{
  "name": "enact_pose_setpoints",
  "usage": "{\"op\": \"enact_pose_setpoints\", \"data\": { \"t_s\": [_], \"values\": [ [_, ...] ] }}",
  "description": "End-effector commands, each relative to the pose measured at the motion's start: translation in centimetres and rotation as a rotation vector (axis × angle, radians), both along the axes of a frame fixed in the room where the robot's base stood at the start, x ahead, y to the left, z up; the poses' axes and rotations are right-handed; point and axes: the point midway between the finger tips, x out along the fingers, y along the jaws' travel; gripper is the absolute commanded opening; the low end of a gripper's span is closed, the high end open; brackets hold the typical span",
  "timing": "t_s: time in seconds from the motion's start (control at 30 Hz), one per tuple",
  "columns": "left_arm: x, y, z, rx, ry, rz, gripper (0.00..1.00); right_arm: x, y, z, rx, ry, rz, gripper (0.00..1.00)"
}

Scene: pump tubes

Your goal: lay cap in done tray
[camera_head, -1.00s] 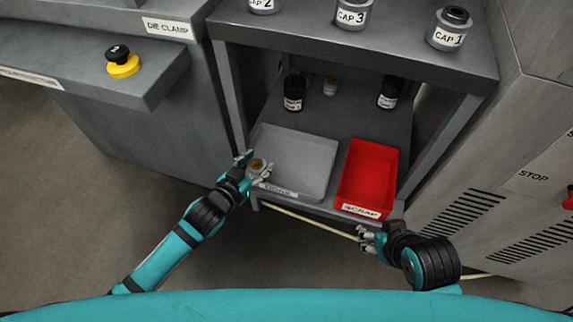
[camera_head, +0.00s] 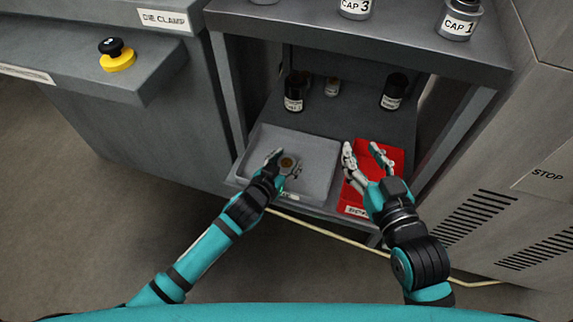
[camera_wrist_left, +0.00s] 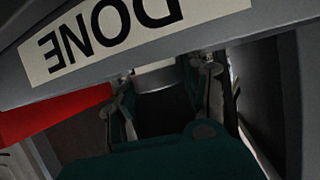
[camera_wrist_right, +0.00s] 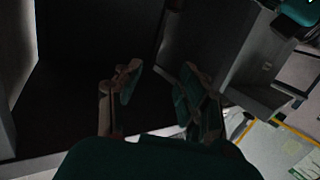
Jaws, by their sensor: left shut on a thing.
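The cap (camera_head: 287,162) is a small round piece with a brown centre. My left gripper (camera_head: 282,164) is shut on it and holds it over the grey done tray (camera_head: 318,158). I cannot tell whether the cap touches the tray floor. In the left wrist view the left gripper (camera_wrist_left: 165,85) has a pale metallic piece of the cap (camera_wrist_left: 155,77) between its fingers, and the DONE label (camera_wrist_left: 110,35) on the tray front is close by. My right gripper (camera_head: 366,150) is open and empty over the red scrap tray; its fingers (camera_wrist_right: 155,85) stand apart in the right wrist view.
The red scrap tray (camera_head: 391,154) stands right of the done tray. Dark bottles (camera_head: 293,92) (camera_head: 393,92) and a small jar (camera_head: 332,87) stand behind on the lower shelf. The upper shelf (camera_head: 350,40) holds labelled cap jars and overhangs from behind. Shelf posts flank both sides.

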Motion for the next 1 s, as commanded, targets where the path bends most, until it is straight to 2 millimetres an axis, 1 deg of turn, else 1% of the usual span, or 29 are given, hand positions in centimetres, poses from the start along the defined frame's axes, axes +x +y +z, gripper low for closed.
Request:
{"op": "enact_pose_setpoints", "data": {
  "t_s": [0.13,0.47,0.5,0.6,0.67,0.7,1.0],
  "values": [
    [0.02,-0.02,-0.21,-0.002,-0.002,-0.001,0.02,0.16,0.16,0.75,0.011,-0.041,0.003,0.40],
    [0.02,-0.02,-0.41,-0.002,-0.002,-0.001,0.02,0.19,0.19,0.97,0.014,-0.054,0.003,0.40],
    [-0.02,0.00,-0.54,-0.001,-0.001,-0.001,0.46,0.21,0.22,1.11,0.015,-0.061,0.003,0.40],
    [-0.01,0.01,-0.49,-0.001,-0.001,-0.001,0.59,0.21,0.22,1.10,0.015,-0.059,0.003,0.40],
    [-0.01,0.01,-0.49,0.000,0.000,-0.001,0.67,0.21,0.22,1.10,0.015,-0.059,0.003,0.40],
    [-0.02,0.01,-0.49,0.000,0.000,-0.001,0.68,0.22,0.21,1.11,0.015,-0.059,0.003,0.40],
    [0.00,0.01,-0.22,0.000,-0.001,0.000,0.68,0.20,0.21,1.10,0.013,-0.052,0.003,0.40]
  ]
}}
